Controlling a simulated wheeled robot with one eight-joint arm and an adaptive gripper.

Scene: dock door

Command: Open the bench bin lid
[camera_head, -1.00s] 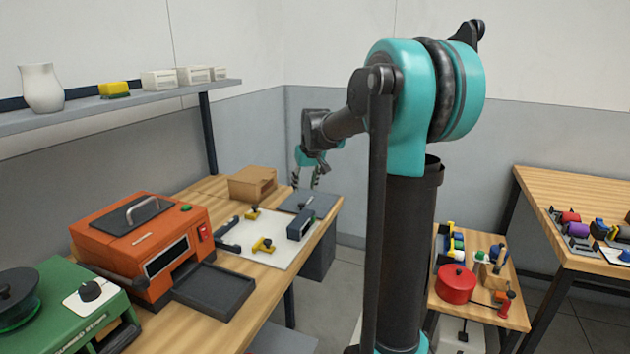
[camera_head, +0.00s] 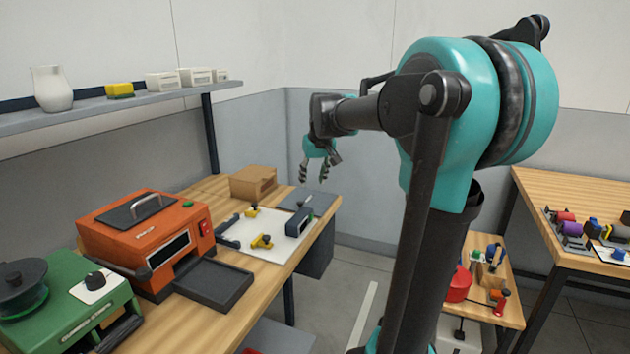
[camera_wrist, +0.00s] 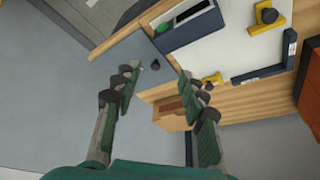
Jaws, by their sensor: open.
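A flat grey lid (camera_head: 312,197) with a small dark knob lies at the far end of the wooden bench. A dark grey bin body (camera_head: 317,250) hangs below the bench top there. The lid (camera_wrist: 137,45) and its knob (camera_wrist: 156,63) also show in the wrist view, with the lid lying flat. My gripper (camera_head: 314,177) is open and empty above the bench's far end. In the wrist view my gripper's fingers (camera_wrist: 159,82) are spread apart, with the knob beyond the gap between them. The fingers appear apart from the lid.
A cardboard box (camera_head: 253,181) stands left of the lid. A white board (camera_head: 268,244) with a dark blue block (camera_head: 299,221) and yellow clamps lies in front. An orange machine (camera_head: 145,240) is nearer. A shelf (camera_head: 150,97) runs above the bench. Floor right of the bench is clear.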

